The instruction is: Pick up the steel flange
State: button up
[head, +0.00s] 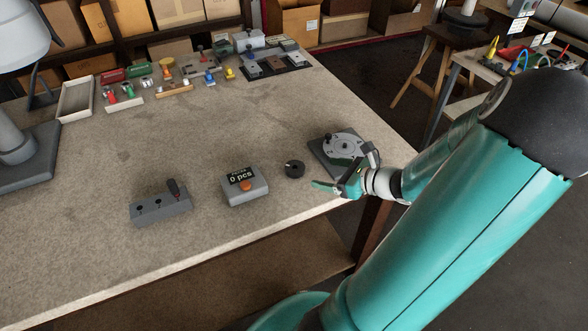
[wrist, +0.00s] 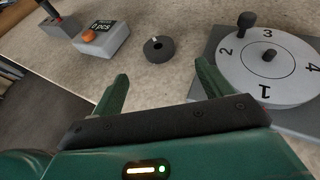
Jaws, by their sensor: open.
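A dark grey round piece with a hole in its middle (head: 294,169) lies on the bench, right of the counter box. It looks most like the flange, though I cannot be sure of its material. In the wrist view, this dark ring (wrist: 159,50) lies beyond my fingertips, roughly midway between them, with a small pale mark on its top. My gripper (head: 322,187) is at the bench's front right edge, just right of and nearer than the ring. In the wrist view, my gripper (wrist: 160,82) has its green fingers spread wide with nothing between them.
A counter box reading "0 pcs" (head: 245,187) with an orange button stands left of the ring. A grey block with a lever (head: 160,207) is further left. A numbered dial on a grey plate (wrist: 268,66) stands close right of my fingers. The middle of the bench is clear.

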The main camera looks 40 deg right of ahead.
aim_at(292, 166)
jog(key=x, duration=1)
jog(key=shift+a+r, duration=0.1)
jog(key=shift+a, duration=0.05)
jog(key=c, duration=1.3)
jog(key=shift+c, duration=0.2)
jog(key=shift+r, duration=0.15)
